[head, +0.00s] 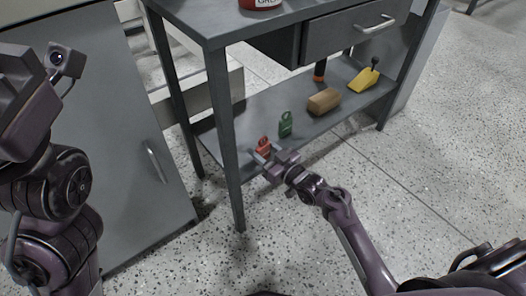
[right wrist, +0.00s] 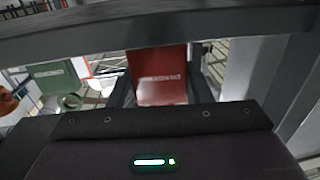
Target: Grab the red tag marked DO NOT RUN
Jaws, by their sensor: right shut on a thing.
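The red tag (head: 263,145) is at the left end of the bench's lower shelf in the head view, partly hidden by my right gripper (head: 271,156). In the right wrist view the red tag (right wrist: 158,76) stands between the two fingers of my right gripper (right wrist: 160,92), which is shut on it. Its pale lettering is too small to read. A green tag (head: 285,124) is on the shelf just right of it; this green tag also shows at the left of the right wrist view (right wrist: 55,76). My left gripper (head: 22,95) is only partly visible at the left edge; its fingers cannot be made out.
The lower shelf (head: 330,122) also holds a wooden block (head: 324,101) and a yellow wedge-shaped thing (head: 364,80). A bench leg (head: 226,150) stands left of the red tag, and a drawer (head: 348,30) hangs above. A grey cabinet (head: 90,130) is at left.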

